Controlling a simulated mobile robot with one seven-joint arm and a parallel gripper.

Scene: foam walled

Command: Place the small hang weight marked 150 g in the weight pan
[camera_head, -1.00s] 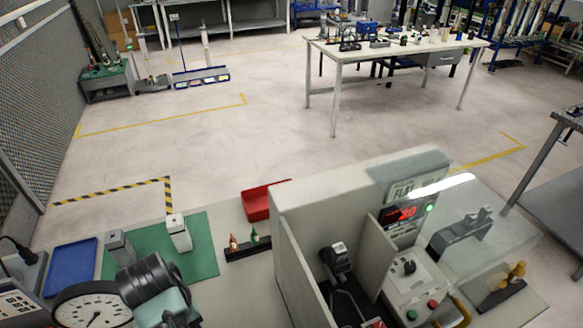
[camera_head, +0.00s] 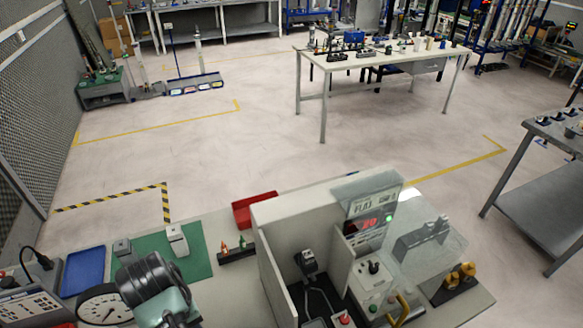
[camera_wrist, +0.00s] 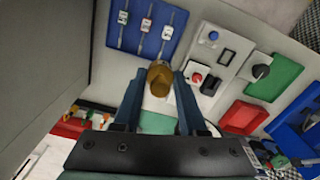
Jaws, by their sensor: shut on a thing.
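In the wrist view a brass-coloured weight (camera_wrist: 158,76) sits between the two fingers of my gripper (camera_wrist: 158,96), which is shut on it. Its marking cannot be read. A pale surface shows just below it between the fingers, but I cannot tell whether this is the weight pan. In the head view my dark arm covers the front left of the bench, and the fingertips are hidden. Brass-coloured weights (camera_head: 464,271) stand on a dark base at the right end of the bench. I cannot make out the weight pan for certain in either view.
A walled machine (camera_head: 320,205) with a red display fills the bench's middle. A dial gauge (camera_head: 98,306), blue tray (camera_head: 84,270), green mat (camera_head: 196,262) and red bin (camera_head: 250,208) lie left. A white table (camera_head: 400,56) stands behind open floor.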

